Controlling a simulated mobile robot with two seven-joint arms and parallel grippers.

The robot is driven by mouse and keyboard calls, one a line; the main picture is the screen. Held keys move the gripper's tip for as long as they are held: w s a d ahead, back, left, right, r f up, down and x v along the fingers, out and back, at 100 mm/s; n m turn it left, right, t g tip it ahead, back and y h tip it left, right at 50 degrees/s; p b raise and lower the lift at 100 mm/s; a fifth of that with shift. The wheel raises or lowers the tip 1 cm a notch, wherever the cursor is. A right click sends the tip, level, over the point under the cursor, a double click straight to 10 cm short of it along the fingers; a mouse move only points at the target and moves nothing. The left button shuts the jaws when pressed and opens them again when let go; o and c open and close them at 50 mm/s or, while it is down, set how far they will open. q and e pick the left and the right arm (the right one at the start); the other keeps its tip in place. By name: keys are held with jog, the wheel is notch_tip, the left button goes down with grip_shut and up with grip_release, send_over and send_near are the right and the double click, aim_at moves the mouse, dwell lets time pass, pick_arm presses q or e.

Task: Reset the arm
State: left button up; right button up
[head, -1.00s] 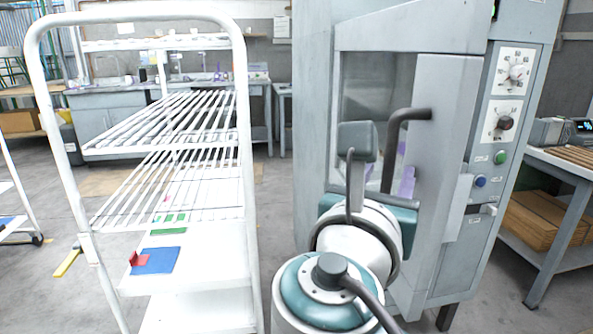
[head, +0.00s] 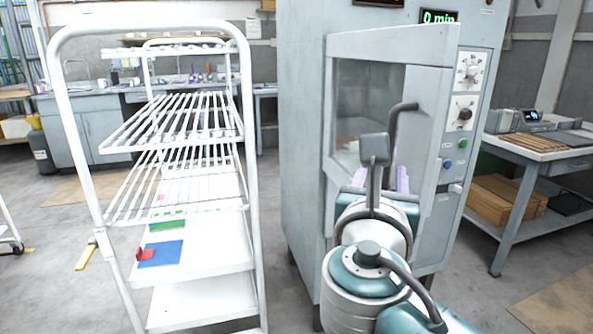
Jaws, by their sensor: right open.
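My right arm (head: 368,270) rises from the bottom right in front of the tall grey machine (head: 305,130). Its wrist blocks most of the view of the hand. My right gripper (head: 396,178) shows only in part, as small lavender pieces beyond the wrist, beside the machine's door (head: 425,130). It is open, and I see nothing held in it. I cannot tell whether it touches the door or the machine. My left gripper is not in view.
A white rack (head: 62,110) with slatted shelves stands at the left. A lower shelf holds a blue sheet (head: 165,254), a small red piece (head: 145,253) and a green sheet (head: 167,224). A grey table (head: 545,150) stands at the right. Floor shows between rack and machine.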

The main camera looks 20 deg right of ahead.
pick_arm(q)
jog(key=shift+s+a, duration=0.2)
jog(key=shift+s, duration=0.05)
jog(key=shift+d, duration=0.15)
